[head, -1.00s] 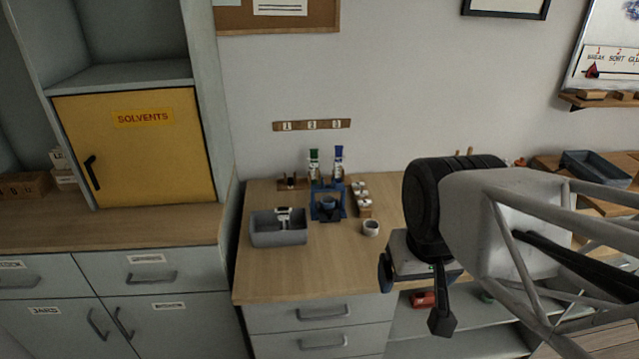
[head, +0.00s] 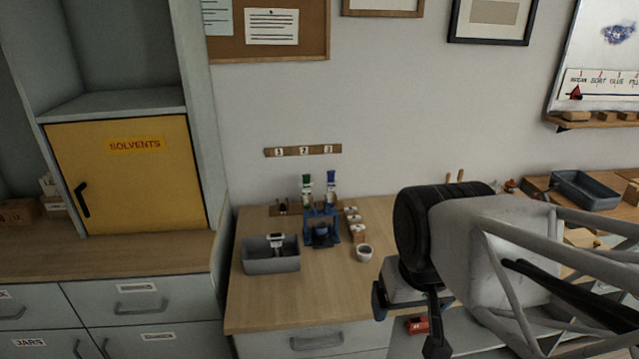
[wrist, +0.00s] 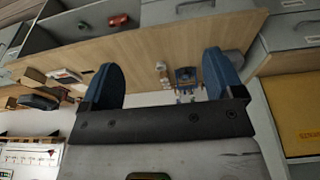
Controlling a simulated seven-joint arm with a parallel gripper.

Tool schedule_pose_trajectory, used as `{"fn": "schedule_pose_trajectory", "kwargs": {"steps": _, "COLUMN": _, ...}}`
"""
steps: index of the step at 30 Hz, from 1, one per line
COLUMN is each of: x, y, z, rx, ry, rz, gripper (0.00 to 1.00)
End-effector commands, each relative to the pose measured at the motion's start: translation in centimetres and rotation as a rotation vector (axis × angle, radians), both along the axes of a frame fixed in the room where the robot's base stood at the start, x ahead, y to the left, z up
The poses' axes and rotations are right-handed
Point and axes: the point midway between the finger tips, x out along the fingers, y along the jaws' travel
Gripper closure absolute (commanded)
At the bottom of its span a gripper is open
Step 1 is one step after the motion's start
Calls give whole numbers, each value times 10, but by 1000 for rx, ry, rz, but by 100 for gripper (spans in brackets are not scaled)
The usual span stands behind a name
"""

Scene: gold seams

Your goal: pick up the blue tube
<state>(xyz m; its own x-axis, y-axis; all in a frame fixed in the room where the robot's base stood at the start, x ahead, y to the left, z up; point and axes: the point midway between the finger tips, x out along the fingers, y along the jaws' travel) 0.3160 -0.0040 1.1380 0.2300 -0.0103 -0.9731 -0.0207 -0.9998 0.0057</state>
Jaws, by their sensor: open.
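The blue tube (head: 331,187) stands upright at the back of the small bench. It looks pale with a blue top and stands just right of a similar green-topped tube (head: 306,189). A blue stand (head: 322,229) in front partly hides their lower ends. My gripper (wrist: 163,80) is open and empty, with its two blue fingers wide apart in the wrist view. In the head view it hangs at the bench's front right, well away from the tube. The wrist view shows the blue stand (wrist: 185,76) small and far between the fingers; the tube is too small there to tell.
A grey bin (head: 271,262) stands left of the blue stand. Several small white-topped jars (head: 354,222) and a white cup (head: 364,253) stand to its right. A yellow solvents cabinet (head: 125,185) rises at left. The bench's front (head: 290,310) is clear.

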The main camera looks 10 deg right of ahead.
Motion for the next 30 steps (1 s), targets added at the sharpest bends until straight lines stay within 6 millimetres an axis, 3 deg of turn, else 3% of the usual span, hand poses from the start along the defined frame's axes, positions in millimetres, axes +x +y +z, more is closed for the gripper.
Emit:
{"fn": "schedule_pose_trajectory", "kwargs": {"steps": 7, "x": 0, "y": 0, "z": 0, "rx": 0, "ry": 0, "rz": 0, "gripper": 13}}
{"fn": "schedule_pose_trajectory", "kwargs": {"steps": 13, "x": 0, "y": 0, "z": 0, "rx": 0, "ry": 0, "rz": 0, "gripper": 44}}
{"fn": "schedule_pose_trajectory", "kwargs": {"steps": 23, "x": 1, "y": 0, "z": 0, "rx": 1, "ry": 1, "rz": -2, "gripper": 45}}
{"fn": "schedule_pose_trajectory", "kwargs": {"steps": 30, "x": 17, "y": 3, "z": 6, "rx": 37, "ry": 17, "rz": -42, "gripper": 45}}
